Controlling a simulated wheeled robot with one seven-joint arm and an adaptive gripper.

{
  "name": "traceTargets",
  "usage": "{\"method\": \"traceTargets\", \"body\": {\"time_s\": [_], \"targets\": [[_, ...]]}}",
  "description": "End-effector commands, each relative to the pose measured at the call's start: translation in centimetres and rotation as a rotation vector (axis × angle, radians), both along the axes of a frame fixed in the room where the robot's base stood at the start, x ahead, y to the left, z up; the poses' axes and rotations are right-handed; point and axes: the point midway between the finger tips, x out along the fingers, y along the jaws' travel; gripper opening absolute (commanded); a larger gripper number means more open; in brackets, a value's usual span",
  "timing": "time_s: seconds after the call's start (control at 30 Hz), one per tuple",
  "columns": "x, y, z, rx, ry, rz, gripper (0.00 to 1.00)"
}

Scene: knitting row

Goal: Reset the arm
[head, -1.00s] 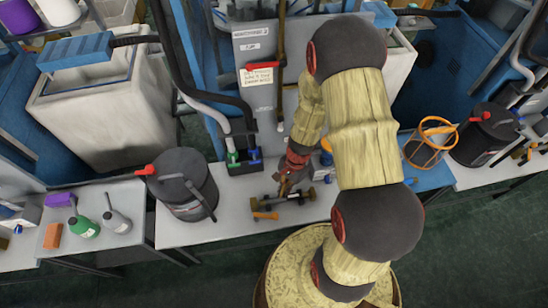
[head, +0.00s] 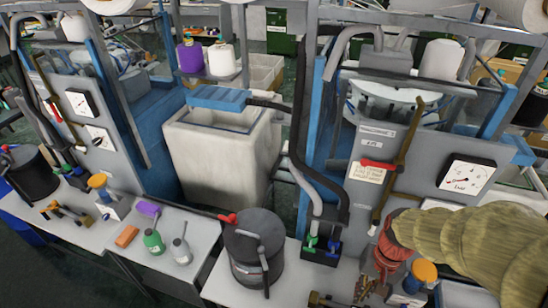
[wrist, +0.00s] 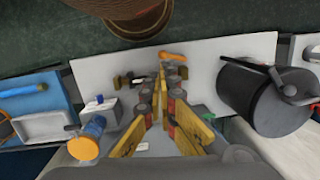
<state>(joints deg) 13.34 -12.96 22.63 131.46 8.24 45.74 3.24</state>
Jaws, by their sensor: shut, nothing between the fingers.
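My gripper (head: 366,288) shows at the lower right of the head view, at the end of my arm. It points down over the light worktop in front of the grey gauge panel. In the wrist view my gripper (wrist: 163,72) has its yellow-and-dark fingers drawn together at the tips, with nothing between them. Brass-coloured fittings with an orange handle (wrist: 173,56) lie on the worktop beyond the fingertips. I cannot tell whether the fingertips touch them. Much of my arm is cut off by the right edge of the head view.
A dark lidded pot (head: 254,252) stands left of my gripper, and also shows in the wrist view (wrist: 262,97). An orange-capped device (head: 419,274) stands close by on the right. Black hoses (head: 300,130) and the gauge panel (head: 400,155) rise behind.

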Motion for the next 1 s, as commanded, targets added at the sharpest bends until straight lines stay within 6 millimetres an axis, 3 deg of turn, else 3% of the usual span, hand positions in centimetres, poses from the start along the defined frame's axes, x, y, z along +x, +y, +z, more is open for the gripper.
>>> {"method": "traceTargets", "body": {"time_s": [0.1,0.3,0.53,0.63,1.0], "targets": [[-0.4,0.4,3.7,-0.058,-0.114,0.126,0.00],[-1.5,1.4,9.3,-0.152,-0.316,0.268,0.00],[-2.1,3.1,14.1,-0.204,-0.542,0.335,0.00],[-2.2,3.6,15.0,-0.207,-0.590,0.351,0.00],[-2.1,4.1,14.6,-0.200,-0.588,0.369,0.00]]}}
